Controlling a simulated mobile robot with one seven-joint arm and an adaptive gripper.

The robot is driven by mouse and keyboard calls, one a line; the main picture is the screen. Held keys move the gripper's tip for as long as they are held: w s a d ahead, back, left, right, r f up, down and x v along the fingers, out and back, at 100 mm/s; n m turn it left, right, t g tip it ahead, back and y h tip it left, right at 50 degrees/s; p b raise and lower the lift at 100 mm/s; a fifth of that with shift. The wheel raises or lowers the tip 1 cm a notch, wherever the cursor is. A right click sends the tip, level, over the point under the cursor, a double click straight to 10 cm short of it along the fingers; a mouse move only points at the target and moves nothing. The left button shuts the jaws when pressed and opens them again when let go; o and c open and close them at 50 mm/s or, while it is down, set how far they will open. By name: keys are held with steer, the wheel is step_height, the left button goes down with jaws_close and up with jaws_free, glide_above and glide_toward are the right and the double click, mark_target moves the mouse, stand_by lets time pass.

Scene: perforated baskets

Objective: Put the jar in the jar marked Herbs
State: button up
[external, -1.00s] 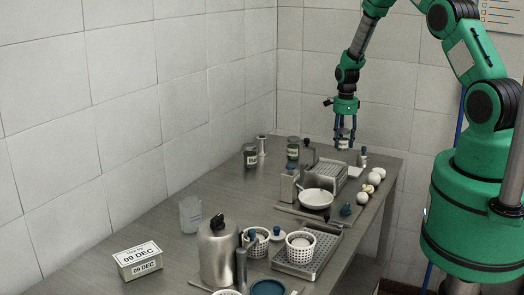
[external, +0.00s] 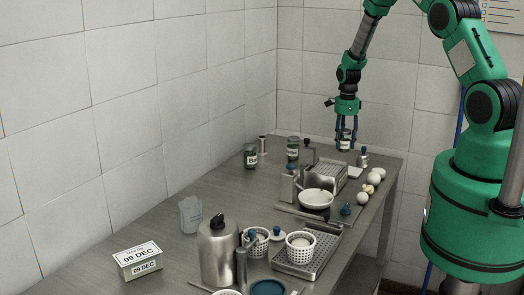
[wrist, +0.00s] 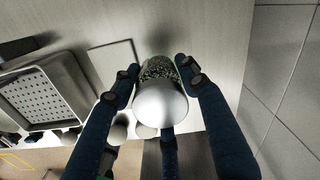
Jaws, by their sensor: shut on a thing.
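My gripper (external: 345,132) is over the far end of the metal table, with its dark blue fingers shut around a small jar (external: 344,144). In the wrist view, the jar (wrist: 160,104) is upright between the fingers, with a silver lid and dark speckled contents. I cannot tell whether its base touches the table. Two dark jars with pale labels stand to the left, one jar (external: 251,156) near the wall and another jar (external: 292,151) closer to my gripper. Their label words are too small to read, so I cannot tell which is marked Herbs.
The table's left middle is fairly clear.

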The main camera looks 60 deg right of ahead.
steer(key=shift+w+a+r, duration=0.3)
steer(key=shift+a+r, duration=0.05)
steer(key=w+a+r+b, duration=0.1)
steer(key=w+a+r, duration=0.1)
steer(key=a+r, duration=0.2)
steer(key=w+a+r+b, duration=0.2)
steer(key=a+r, duration=0.3)
steer(key=a, duration=0.3)
steer(key=shift+w+a, duration=0.3)
steer(key=shift+w, duration=0.45)
glide_above(296, 137)
steer(key=shift+d+f+p, duration=0.1)
steer(key=shift+f+p, duration=0.25)
steer(key=shift+f, duration=0.4)
steer(key=shift+f, duration=1.75)
steer(key=shift+f, duration=0.1)
